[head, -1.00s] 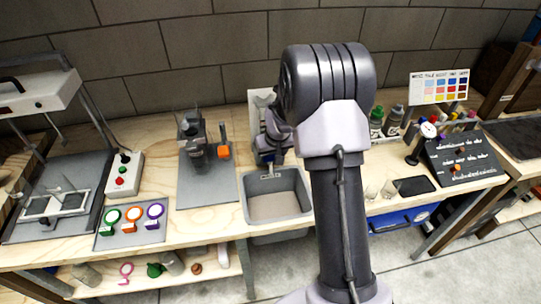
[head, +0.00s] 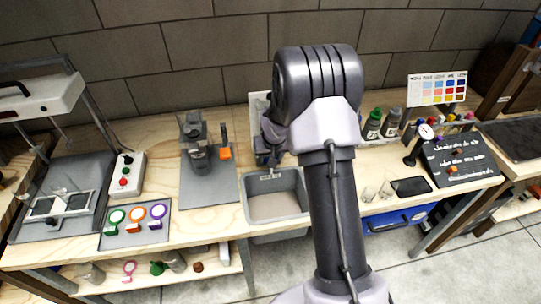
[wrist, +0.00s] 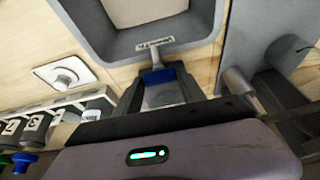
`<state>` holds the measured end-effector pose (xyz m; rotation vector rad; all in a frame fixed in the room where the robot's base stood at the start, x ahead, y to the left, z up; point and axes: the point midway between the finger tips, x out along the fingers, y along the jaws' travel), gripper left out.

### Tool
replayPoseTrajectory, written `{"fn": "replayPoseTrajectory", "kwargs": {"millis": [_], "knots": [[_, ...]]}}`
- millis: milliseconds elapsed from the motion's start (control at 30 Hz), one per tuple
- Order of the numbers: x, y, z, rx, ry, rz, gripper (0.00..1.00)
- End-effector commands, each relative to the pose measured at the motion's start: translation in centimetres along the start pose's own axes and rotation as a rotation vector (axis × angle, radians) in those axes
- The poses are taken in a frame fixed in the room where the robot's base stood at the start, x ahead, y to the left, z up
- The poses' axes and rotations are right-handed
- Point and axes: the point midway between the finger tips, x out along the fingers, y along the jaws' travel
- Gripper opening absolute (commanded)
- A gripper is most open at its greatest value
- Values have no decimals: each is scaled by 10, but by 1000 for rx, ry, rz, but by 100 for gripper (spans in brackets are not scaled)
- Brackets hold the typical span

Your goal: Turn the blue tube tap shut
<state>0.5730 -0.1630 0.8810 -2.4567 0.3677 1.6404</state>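The blue tube tap (wrist: 159,76) shows in the wrist view as a small blue piece at the end of a short grey stem by the basin's rim. My gripper (wrist: 162,92) points at it, with one dark finger on each side and the blue piece between or just beyond them. The fingers look apart, with a gap on both sides; I cannot tell whether either touches the tap. In the head view my gripper (head: 266,150) is behind the grey basin (head: 247,213), and my arm hides the tap.
A grey plate with a stand (head: 207,190) and orange block lies left of the basin. Bottles (head: 373,125), a dial gauge (head: 426,132) and a black board (head: 458,160) stand right. A white plate with a round knob (wrist: 64,76) is near my gripper.

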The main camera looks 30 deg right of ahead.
Motion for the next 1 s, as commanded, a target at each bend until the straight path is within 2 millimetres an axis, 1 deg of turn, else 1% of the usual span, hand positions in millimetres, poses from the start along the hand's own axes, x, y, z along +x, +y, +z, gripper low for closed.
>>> {"fn": "replayPoseTrajectory", "kwargs": {"millis": [33,67,367,467,567,800,900,1000], "knots": [[0,0,0,0,0,0,59],[0,0,0,0,0,0,65],[-1,0,0,-1,0,0,65],[-10,0,-1,-2,1,0,65],[-32,0,-2,-2,2,0,65],[-113,0,-3,-3,4,0,65],[-141,0,-3,-1,3,0,65],[-160,0,-2,-1,2,0,65]]}}
